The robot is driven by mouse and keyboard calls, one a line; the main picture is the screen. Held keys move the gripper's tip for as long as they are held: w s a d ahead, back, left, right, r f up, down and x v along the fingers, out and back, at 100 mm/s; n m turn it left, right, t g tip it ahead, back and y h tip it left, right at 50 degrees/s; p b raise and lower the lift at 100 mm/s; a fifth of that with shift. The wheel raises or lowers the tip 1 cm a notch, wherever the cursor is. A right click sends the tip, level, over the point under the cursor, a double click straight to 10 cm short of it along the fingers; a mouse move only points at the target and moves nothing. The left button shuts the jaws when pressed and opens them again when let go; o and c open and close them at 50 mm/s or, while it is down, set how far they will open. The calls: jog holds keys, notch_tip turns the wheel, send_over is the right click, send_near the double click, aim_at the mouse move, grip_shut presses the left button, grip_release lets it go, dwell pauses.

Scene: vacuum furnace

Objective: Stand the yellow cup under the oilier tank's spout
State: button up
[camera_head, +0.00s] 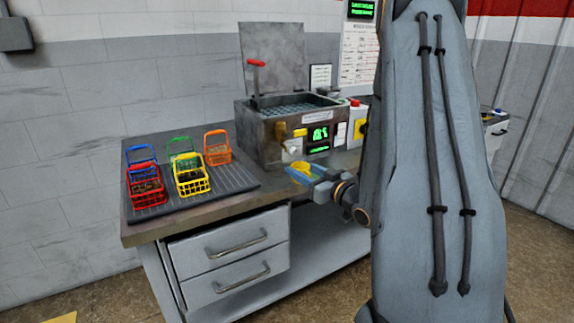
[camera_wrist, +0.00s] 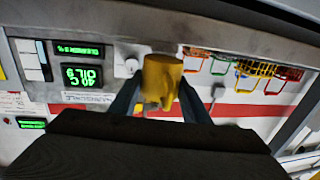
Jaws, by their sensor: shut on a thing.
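The yellow cup (camera_wrist: 160,80) is held between the two dark fingers of my gripper (camera_wrist: 158,105) in the wrist view. In the head view my gripper (camera_head: 312,173) is in front of the grey tank (camera_head: 266,141), just beyond the bench's front edge, with a bit of yellow at its fingers. The tank has a brass-coloured spout (camera_head: 281,131) and a white knob (camera_head: 293,148) on its front, beside green displays. Whether the cup is directly below the spout I cannot tell.
Red, yellow, blue, green and orange wire baskets stand on a dark ribbed mat (camera_head: 236,178) at the left of the bench. A red-handled lever (camera_head: 255,64) rises from the tank.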

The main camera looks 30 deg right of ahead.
aim_at(295, 165)
jog(key=w, duration=0.3)
jog(key=shift+w+a, duration=0.2)
jog(key=shift+a, duration=0.15)
jog(key=w, duration=0.1)
jog(key=w+p, duration=0.1)
jog(key=w, duration=0.2)
jog(key=shift+a+f, duration=0.25)
jog(key=shift+a, duration=0.15)
jog(key=shift+s+f, duration=0.1)
jog(key=shift+f, duration=0.4)
jog(key=shift+f, duration=0.15)
jog(key=o, duration=0.9)
